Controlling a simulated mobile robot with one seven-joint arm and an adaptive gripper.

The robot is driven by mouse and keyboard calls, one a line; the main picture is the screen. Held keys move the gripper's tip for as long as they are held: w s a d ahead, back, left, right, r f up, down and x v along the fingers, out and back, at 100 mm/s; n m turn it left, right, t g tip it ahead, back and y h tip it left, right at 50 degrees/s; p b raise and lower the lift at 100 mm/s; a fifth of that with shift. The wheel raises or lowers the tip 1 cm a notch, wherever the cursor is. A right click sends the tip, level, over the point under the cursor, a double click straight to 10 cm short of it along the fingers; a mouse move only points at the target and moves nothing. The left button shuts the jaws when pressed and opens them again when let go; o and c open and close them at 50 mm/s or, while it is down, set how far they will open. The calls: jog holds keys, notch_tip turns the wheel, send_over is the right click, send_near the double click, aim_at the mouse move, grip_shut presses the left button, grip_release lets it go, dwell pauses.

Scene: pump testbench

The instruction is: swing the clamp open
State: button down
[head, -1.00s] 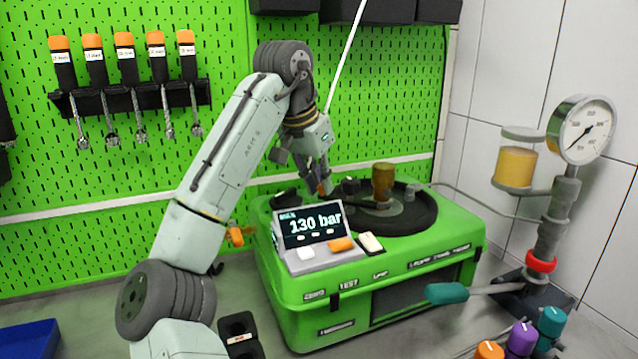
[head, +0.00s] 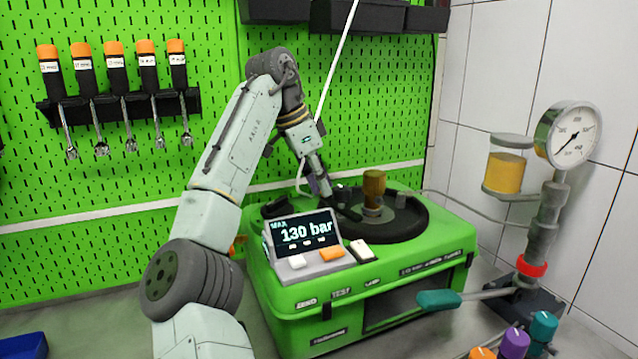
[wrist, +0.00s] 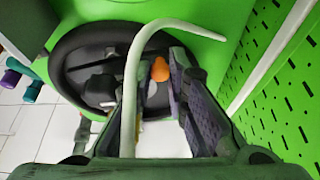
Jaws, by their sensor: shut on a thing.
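The green test bench (head: 400,272) carries a round black plate (head: 408,222) with a brass-coloured cylinder (head: 373,188) standing on it. My gripper (head: 328,196) is low over the plate's left side, left of the cylinder. In the wrist view my gripper (wrist: 163,82) has its fingers around a small part with an orange tip (wrist: 160,69), seemingly the clamp's handle. The clamp's dark body (head: 348,198) is small and dark against the plate, and the fingers partly hide it. I cannot tell how far the clamp is turned.
A display (head: 303,232) reading 130 bar stands at the bench's front left. A pressure gauge (head: 573,135) and a teal-handled lever (head: 439,300) stand to the right. A pale curved tube (wrist: 130,75) crosses the wrist view. The green pegboard (head: 110,180) rises close behind.

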dwell(0.4)
jog(key=c, duration=1.8)
grip_release()
jog(key=shift+c, duration=0.2)
jog(key=shift+r, duration=0.15)
jog(key=w+v, duration=0.1)
jog(key=v, duration=0.4)
jog(key=s+a, duration=0.1)
jog(key=a, duration=0.2)
jog(key=s+a, duration=0.2)
jog(key=a, duration=0.2)
jog(key=s+a, duration=0.1)
jog(key=a, duration=0.3)
jog(key=shift+s+a, duration=0.2)
jog(key=shift+s, duration=0.15)
